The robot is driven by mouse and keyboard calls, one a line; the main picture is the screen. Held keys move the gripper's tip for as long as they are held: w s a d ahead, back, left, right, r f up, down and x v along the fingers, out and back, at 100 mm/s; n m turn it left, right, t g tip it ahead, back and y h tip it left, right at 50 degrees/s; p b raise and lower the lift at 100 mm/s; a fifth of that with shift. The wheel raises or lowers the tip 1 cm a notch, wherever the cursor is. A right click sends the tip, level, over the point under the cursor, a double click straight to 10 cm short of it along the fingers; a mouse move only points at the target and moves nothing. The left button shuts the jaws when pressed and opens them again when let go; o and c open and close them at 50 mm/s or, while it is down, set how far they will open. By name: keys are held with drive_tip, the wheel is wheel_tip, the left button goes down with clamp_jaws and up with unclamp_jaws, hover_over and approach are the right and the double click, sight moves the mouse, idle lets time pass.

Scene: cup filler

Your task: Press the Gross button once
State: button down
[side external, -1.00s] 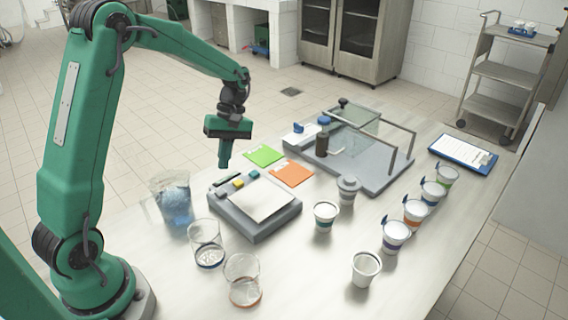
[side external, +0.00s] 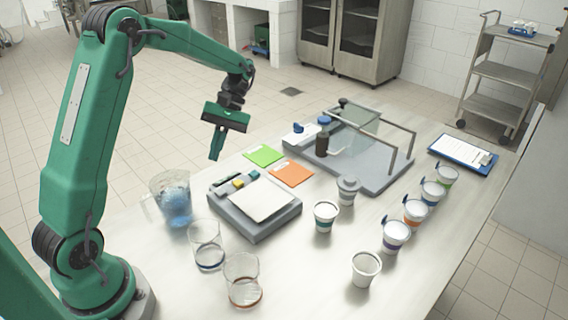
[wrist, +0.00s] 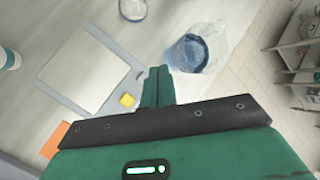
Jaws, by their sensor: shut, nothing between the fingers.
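A grey scale (side external: 256,228) with a pale square pan (side external: 262,199) stands on the table. Along its far left edge are a small display (side external: 227,180), a yellow button (side external: 239,182) and a teal button (side external: 252,174). No label is legible, so I cannot tell which is Gross. My gripper (side external: 215,157) is shut and empty, in the air above the button edge, touching nothing. In the wrist view its fingers (wrist: 158,72) are together beside the yellow button (wrist: 127,99); the teal button is not visible there, probably hidden by my gripper.
A pitcher with blue contents (side external: 173,199) and two clear glasses (side external: 207,245) (side external: 243,281) stand left of and in front of the scale. Green (side external: 263,155) and orange (side external: 291,173) cards lie behind it. Several cups stand to the right, near a grey fixture (side external: 375,176).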

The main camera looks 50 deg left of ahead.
sight(222, 190)
drive_tip(key=shift+f, duration=0.1)
drive_tip(key=shift+f, duration=4.3)
drive_tip(key=shift+a+f, duration=0.1)
drive_tip(key=shift+f, duration=0.8)
drive_tip(key=shift+r, duration=0.9)
drive_tip(key=shift+r, duration=0.15)
drive_tip(key=shift+r, duration=2.4)
